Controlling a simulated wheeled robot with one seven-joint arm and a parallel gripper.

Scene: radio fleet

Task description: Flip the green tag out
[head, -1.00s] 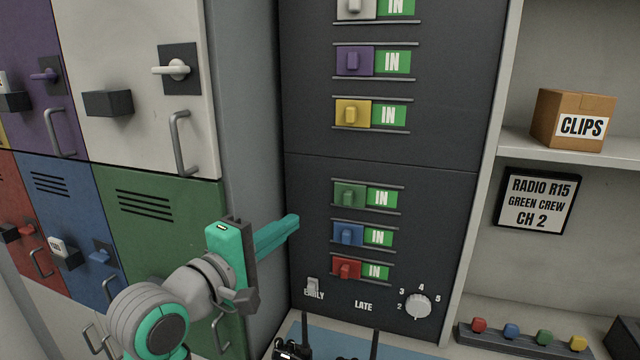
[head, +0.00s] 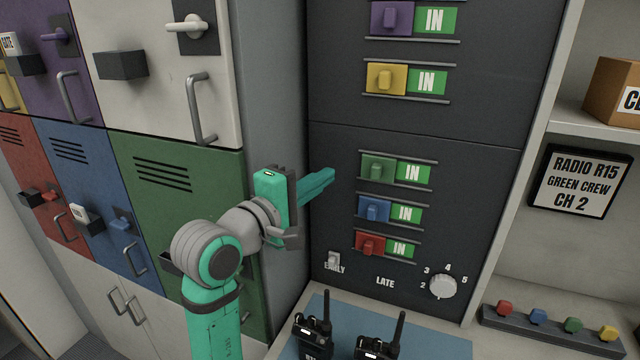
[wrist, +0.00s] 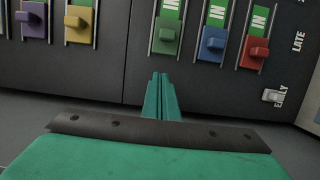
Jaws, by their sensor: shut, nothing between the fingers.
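The green tag (head: 379,168) is a slider with a raised knob on the dark panel, at the left of its rails, with a green IN label (head: 413,173) showing to its right. It also shows in the wrist view (wrist: 168,38), upper middle. My gripper (head: 332,174) is shut and empty, its teal fingers pointing at the panel just left of the green tag. In the wrist view the fingertips (wrist: 160,77) lie a little below the green tag, with a gap between them in the picture.
Blue (head: 374,208) and red (head: 369,243) tags sit below the green one, the yellow tag (head: 386,78) above. All show IN. A switch (head: 334,259) and a round dial (head: 443,286) are lower down. Radios (head: 314,332) stand on a blue mat (head: 428,343).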

